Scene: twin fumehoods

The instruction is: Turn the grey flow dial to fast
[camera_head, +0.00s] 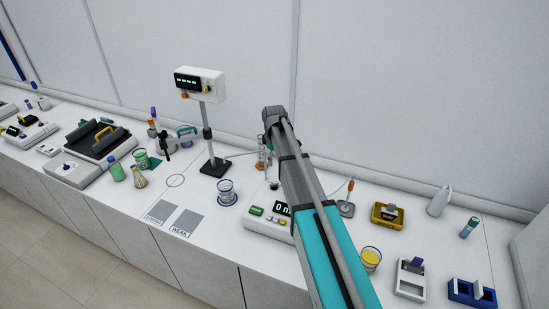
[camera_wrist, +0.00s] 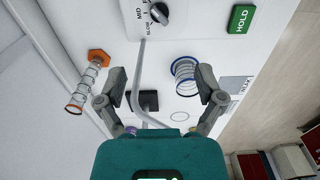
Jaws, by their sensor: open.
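The flow dial (camera_wrist: 160,13) is a dark grey round knob on a white panel at the top of the wrist view. The labels MID and SLOW show beside it, and a further label is cut off by the top edge. Its exact pointer setting is too small to read. In the head view, the white device (camera_head: 262,228) has a lit display and a green button; my arm covers part of it, and I cannot make out the dial there. My gripper (camera_wrist: 160,88) is open and empty, its fingers apart and clear of the dial.
A green HOLD button (camera_wrist: 241,19) sits on the panel right of the dial. A blue-rimmed beaker (camera_wrist: 186,76) and an orange-based cylinder (camera_wrist: 88,80) stand near the fingers. A hose (camera_wrist: 138,80) runs between them. A stand (camera_head: 207,130) rises left of my arm.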

